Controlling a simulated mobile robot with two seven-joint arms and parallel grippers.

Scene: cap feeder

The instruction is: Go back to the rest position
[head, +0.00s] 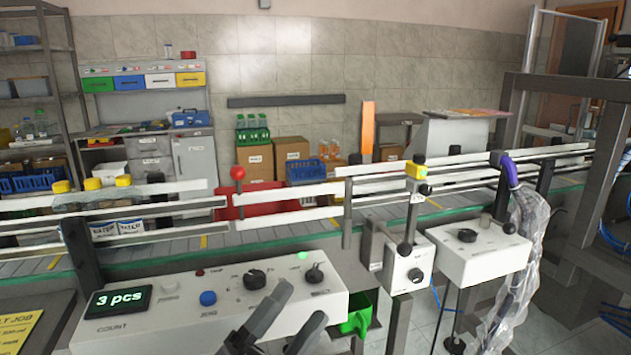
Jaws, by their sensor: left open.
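My left gripper (300,302) shows at the bottom of the head view, left of the middle. Its two dark fingers stand apart with nothing between them. They are in front of the white control box (225,308) and hide part of its lower right front; I cannot tell how far they are from it. The box has a lit display (119,301) reading "3 pcs", a blue button (208,298), dark knobs and a lit green lamp (303,255). My right gripper is not in view.
A railed conveyor (150,246) runs across behind the box, with a red-knobbed lever (238,174) at its rail. A green chute (357,318) sits right of the box. Two smaller white boxes (478,257) stand further right. Open floor shows between the stands.

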